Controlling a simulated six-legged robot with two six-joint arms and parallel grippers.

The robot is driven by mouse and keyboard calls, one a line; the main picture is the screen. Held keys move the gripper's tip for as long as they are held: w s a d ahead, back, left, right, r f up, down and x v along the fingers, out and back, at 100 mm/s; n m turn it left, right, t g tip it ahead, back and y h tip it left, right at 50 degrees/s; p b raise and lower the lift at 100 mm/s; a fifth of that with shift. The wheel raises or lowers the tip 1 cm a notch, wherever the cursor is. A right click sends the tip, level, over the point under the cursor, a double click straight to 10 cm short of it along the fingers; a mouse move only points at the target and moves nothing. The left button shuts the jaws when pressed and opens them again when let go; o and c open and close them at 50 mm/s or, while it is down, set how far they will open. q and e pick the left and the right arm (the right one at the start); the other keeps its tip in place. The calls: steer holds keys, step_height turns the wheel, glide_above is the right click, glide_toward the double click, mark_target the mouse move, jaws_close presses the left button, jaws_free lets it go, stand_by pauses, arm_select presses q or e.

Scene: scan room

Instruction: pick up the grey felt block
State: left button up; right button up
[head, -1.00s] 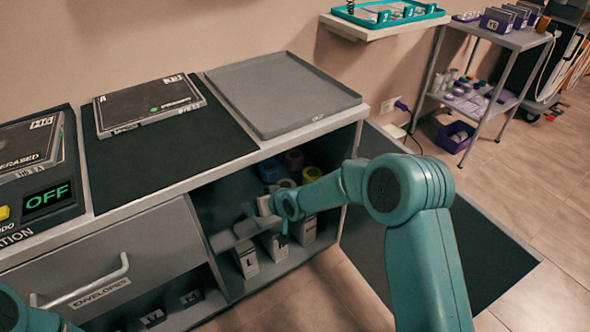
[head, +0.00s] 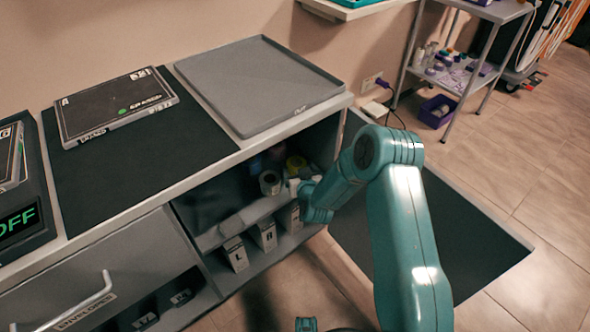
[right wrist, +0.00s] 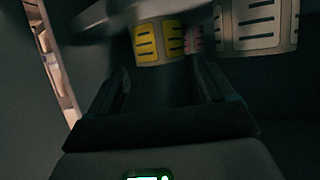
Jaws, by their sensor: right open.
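My right arm reaches into the open cabinet under the counter. In the head view its gripper (head: 294,187) is at the upper shelf, small and partly hidden by my wrist. In the right wrist view the gripper (right wrist: 163,78) is open, with dark fingers apart and nothing clearly between them. Beyond the fingertips a pale grey slotted piece (right wrist: 256,24) stands at upper right; I cannot tell for sure that it is the grey felt block. A grey round item (head: 269,183) shows on the shelf in the head view.
A yellow slotted piece (right wrist: 158,42) and a pink one stand beside the grey piece. White labelled boxes (head: 265,236) stand on the lower shelf. The open dark door (head: 440,240) lies right of my arm. A grey tray (head: 262,85) lies on the counter above.

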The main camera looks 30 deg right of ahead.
mark_target(297, 164)
steer(key=x, duration=0.2)
steer(key=shift+w+d+f+b, duration=0.15)
steer(key=shift+w+f+b, duration=0.05)
steer(key=shift+w+b, duration=0.15)
steer(key=b+x, duration=0.1)
steer(key=x, duration=0.3)
steer(key=shift+r+b, duration=0.1)
steer(key=shift+b, duration=0.25)
steer(key=shift+w+d, duration=0.15)
steer(key=shift+w, duration=0.35)
steer(key=c, duration=0.8)
